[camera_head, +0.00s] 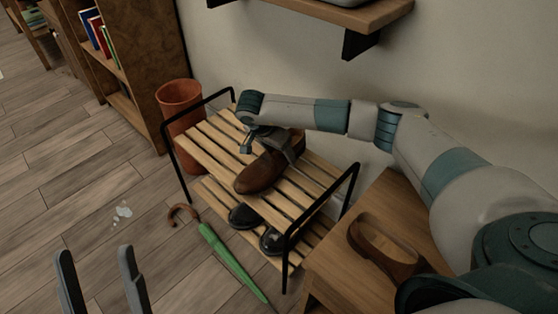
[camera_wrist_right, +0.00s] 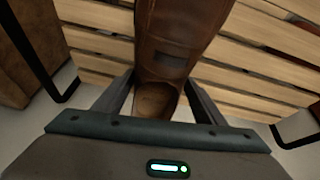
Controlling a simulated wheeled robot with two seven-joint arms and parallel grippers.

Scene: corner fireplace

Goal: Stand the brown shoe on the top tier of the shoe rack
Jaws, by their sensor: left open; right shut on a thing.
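The brown shoe (camera_head: 264,172) is at the top tier of the shoe rack (camera_head: 318,178), toe pointing to the front left. It looks upright and on or just above the slats; I cannot tell if it touches them. My right gripper (camera_head: 270,142) is shut on the shoe's heel end. In the right wrist view the shoe (camera_wrist_right: 182,40) sits between the two fingers of the gripper (camera_wrist_right: 160,88), with slats behind it. My left gripper (camera_head: 98,268) is open and empty at the lower left, over the floor and away from the rack.
Black shoes (camera_head: 243,216) stand on the lower tier. Another brown shoe (camera_head: 384,246) lies on a wooden bench (camera_head: 340,272) at right. A green umbrella (camera_head: 228,258) lies before the rack. A terracotta pot (camera_head: 180,97) and bookcase (camera_head: 140,50) stand left. A wall shelf (camera_head: 345,14) hangs above.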

